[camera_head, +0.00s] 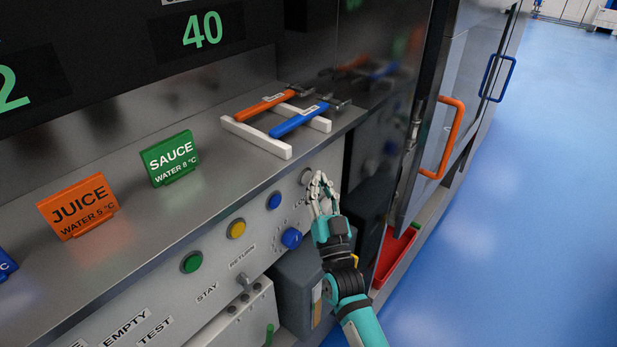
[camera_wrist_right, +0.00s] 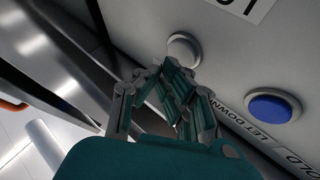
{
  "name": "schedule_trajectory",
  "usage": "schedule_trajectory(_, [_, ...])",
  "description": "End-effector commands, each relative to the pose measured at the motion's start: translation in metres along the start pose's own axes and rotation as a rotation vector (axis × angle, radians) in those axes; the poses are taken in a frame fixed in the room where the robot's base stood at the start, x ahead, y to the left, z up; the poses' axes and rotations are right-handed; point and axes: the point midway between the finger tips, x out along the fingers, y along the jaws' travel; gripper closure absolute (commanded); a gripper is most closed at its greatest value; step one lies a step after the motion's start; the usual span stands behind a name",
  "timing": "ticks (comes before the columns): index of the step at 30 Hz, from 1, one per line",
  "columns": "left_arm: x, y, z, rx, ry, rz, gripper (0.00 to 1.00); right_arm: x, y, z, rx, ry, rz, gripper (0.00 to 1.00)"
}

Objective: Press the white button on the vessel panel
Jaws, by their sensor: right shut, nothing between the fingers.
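The white button (camera_wrist_right: 184,50) shows in the right wrist view, round in a grey ring on the pale panel. In the head view the white button (camera_head: 306,176) is at the panel's right end, partly behind my right gripper. My right gripper (camera_head: 318,182) is shut and empty, its fingertips right at the white button; it also shows in the right wrist view (camera_wrist_right: 178,72). The tips overlap the button's lower edge there, and I cannot tell whether they touch it. The panel (camera_head: 215,252) also carries a blue button (camera_head: 274,200), a yellow one (camera_head: 236,228) and a green one (camera_head: 191,262). My left gripper is not in view.
A blue knob (camera_head: 291,238) sits below the buttons. A grey box (camera_head: 300,285) hangs under the panel, left of my right arm. Orange and blue handled tools (camera_head: 300,120) lie on a white rack above. A door with an orange handle (camera_head: 446,140) stands right. Blue floor is clear.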

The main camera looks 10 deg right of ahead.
Motion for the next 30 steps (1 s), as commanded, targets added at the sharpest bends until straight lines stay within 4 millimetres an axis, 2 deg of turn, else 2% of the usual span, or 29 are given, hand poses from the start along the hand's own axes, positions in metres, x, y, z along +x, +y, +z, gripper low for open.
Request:
schedule_trajectory(8, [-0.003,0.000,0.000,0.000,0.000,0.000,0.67,-0.003,0.002,-0.002,0.000,-0.001,0.001,1.00])
schedule_trajectory(24, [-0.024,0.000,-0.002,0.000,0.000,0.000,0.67,-0.038,0.028,-0.028,0.000,-0.002,0.001,1.00])
schedule_trajectory(30, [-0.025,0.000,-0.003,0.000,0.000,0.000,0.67,-0.042,0.031,-0.030,0.001,0.000,0.000,1.00])
